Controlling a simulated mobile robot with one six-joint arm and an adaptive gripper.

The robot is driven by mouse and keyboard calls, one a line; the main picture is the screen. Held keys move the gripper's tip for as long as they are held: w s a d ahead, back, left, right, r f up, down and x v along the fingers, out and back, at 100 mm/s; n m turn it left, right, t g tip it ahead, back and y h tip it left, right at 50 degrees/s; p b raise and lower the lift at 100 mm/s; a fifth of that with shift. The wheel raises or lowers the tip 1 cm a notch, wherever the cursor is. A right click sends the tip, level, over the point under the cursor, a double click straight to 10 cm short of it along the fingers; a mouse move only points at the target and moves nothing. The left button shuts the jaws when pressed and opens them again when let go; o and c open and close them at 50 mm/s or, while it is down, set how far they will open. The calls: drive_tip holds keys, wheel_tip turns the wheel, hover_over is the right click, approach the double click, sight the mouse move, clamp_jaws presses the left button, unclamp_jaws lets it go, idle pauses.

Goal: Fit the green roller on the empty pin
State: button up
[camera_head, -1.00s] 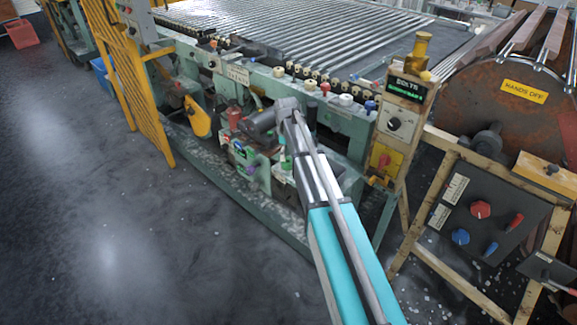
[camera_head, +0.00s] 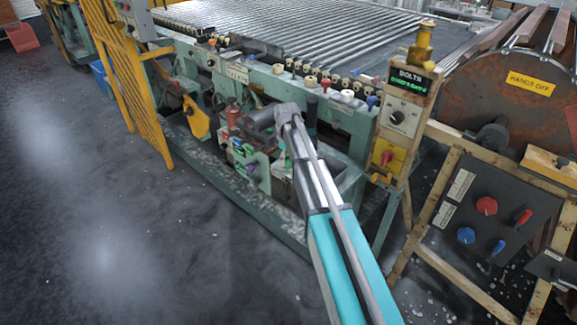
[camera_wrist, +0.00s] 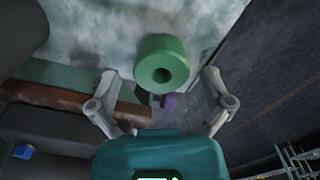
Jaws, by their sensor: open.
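The green roller (camera_wrist: 160,62) is a short, thick ring with a dark hole in its face. In the wrist view it sits by a worn pale surface, just beyond the open fingers of my gripper (camera_wrist: 160,84). One finger is to each side, with clear gaps, and nothing is held. In the head view, my arm reaches over the machine's front, and its wrist hides much of the area there. I cannot make out which pin is empty.
A small purple part (camera_wrist: 169,101) shows below the roller in the wrist view. A control post (camera_head: 400,120) and a wooden-framed panel (camera_head: 490,215) stand to the right. A yellow guard (camera_head: 130,80) stands left. The floor at the left front is clear.

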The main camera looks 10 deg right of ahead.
drive_tip(key=shift+f, duration=0.5)
drive_tip(key=c, duration=1.1)
drive_tip(key=shift+r, duration=0.2)
drive_tip(key=shift+c, duration=0.2)
wheel_tip(320, 180, up, 2)
drive_tip(key=shift+r+p, duration=0.1)
drive_tip(key=shift+p, duration=1)
drive_tip(key=s+a+r+p, duration=0.2)
drive_tip(key=s+r+p, duration=0.8)
drive_tip(key=s, duration=0.4)
drive_tip(key=shift+r, duration=0.25)
